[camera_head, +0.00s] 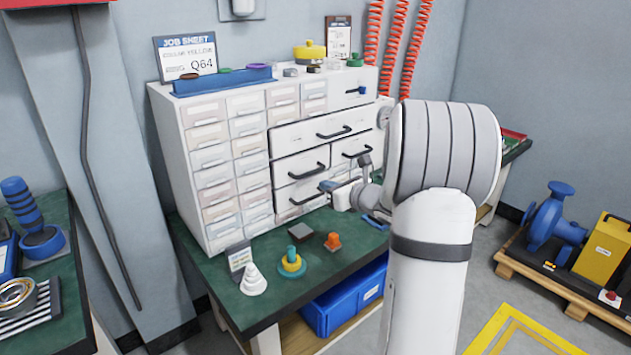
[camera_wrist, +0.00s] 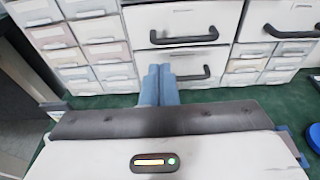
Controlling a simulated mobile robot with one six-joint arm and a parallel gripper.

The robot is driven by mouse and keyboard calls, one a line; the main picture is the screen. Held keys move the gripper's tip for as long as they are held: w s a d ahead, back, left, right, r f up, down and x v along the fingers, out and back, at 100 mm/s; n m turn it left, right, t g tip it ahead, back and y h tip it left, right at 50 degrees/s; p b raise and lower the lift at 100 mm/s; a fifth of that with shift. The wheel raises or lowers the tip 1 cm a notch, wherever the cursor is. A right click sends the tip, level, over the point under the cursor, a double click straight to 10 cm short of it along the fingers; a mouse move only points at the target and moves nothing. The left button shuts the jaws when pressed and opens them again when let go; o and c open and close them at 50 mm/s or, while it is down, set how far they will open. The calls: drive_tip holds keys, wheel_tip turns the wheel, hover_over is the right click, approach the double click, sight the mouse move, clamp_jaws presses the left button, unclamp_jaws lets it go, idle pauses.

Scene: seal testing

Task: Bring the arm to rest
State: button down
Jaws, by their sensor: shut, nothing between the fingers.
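My arm reaches over the green workbench in the head view. My gripper (camera_head: 327,186) is in front of the white drawer cabinet (camera_head: 171,137), near its lower drawers, and partly hidden by my own wrist. In the wrist view my gripper (camera_wrist: 159,70) shows two blue fingers pressed together with nothing between them. They point toward a drawer with a black handle (camera_wrist: 190,76). I cannot tell whether the fingertips touch the drawer front.
On the green bench (camera_head: 262,312) stand a white cone (camera_head: 253,281), a yellow-and-teal part (camera_head: 292,263), an orange part (camera_head: 333,241) and a dark block (camera_head: 300,231). A blue bin (camera_head: 335,305) sits below. A pump (camera_head: 550,225) stands on a pallet at right.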

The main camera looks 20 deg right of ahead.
drive_tip(key=f+v, duration=0.1)
drive_tip(key=v, duration=0.4)
drive_tip(key=s+a+r+n+g+y+p, duration=0.1)
drive_tip(key=s+a+r+n+g+p, duration=0.3)
drive_tip(key=a, duration=0.3)
drive_tip(key=s+a+r+n+g+y+p, duration=0.2)
drive_tip(key=s+a+r+n+p, duration=0.15)
drive_tip(key=a+n, duration=0.25)
drive_tip(key=s+a+r+n+g+y+p, duration=0.1)
drive_tip(key=s+a+r+n+g+p, duration=0.15)
drive_tip(key=a+r+n+p, duration=0.35)
drive_tip(key=s+r+n+g+h+p, duration=0.1)
drive_tip(key=s+r+n+h+p, duration=0.1)
drive_tip(key=s+n, duration=0.3)
drive_tip(key=s+r+n+g+h+p, duration=0.1)
drive_tip(key=s+r+n+h+p, duration=0.2)
drive_tip(key=s+n, duration=0.3)
drive_tip(key=s+a+r+n+g+h+p, duration=0.1)
drive_tip(key=s+r+n+g+h+p, duration=0.1)
drive_tip(key=s+n+p, duration=0.3)
drive_tip(key=shift+s+r+n+h, duration=0.2)
drive_tip(key=shift+s+n+h, duration=0.2)
drive_tip(key=shift+s+h, duration=0.3)
drive_tip(key=c, duration=2.1)
unclamp_jaws()
drive_tip(key=shift+c, duration=0.2)
